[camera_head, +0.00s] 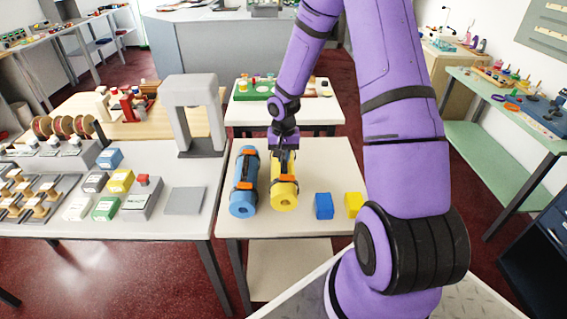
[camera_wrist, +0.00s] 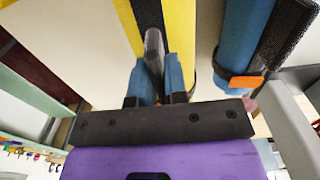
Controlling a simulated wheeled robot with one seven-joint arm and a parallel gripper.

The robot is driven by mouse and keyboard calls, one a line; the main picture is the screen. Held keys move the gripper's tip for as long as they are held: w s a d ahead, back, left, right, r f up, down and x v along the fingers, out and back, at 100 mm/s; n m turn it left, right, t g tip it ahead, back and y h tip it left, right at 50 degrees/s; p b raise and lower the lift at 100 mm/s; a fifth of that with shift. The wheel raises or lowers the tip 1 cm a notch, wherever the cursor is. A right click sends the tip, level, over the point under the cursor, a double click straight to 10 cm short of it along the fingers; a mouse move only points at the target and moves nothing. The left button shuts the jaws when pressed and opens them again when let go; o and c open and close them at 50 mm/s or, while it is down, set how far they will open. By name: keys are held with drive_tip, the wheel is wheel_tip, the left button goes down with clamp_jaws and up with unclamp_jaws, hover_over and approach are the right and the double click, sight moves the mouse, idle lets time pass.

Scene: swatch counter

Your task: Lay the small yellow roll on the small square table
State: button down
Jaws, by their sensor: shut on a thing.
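The yellow roll (camera_head: 285,196), with an orange clip and a dark strip, is at the white-topped table (camera_head: 305,225); I cannot tell whether it rests on the top or is just above it. My gripper (camera_head: 284,150) is over its far end, pointing down. In the wrist view the blue fingers (camera_wrist: 157,72) are shut on a narrow grey part beside the dark strip of the yellow roll (camera_wrist: 181,25). The join between that part and the roll is partly hidden.
A blue roll (camera_head: 243,198) lies close on the left. A blue block (camera_head: 324,206) and a yellow block (camera_head: 354,204) are to the right. A grey arch (camera_head: 189,112) stands on the counter at left. Another table (camera_head: 300,113) with small items is behind.

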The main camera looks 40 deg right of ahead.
drive_tip(key=shift+f, duration=1.5)
drive_tip(key=shift+f, duration=0.15)
drive_tip(key=c, duration=1.1)
unclamp_jaws()
drive_tip(key=shift+c, duration=0.2)
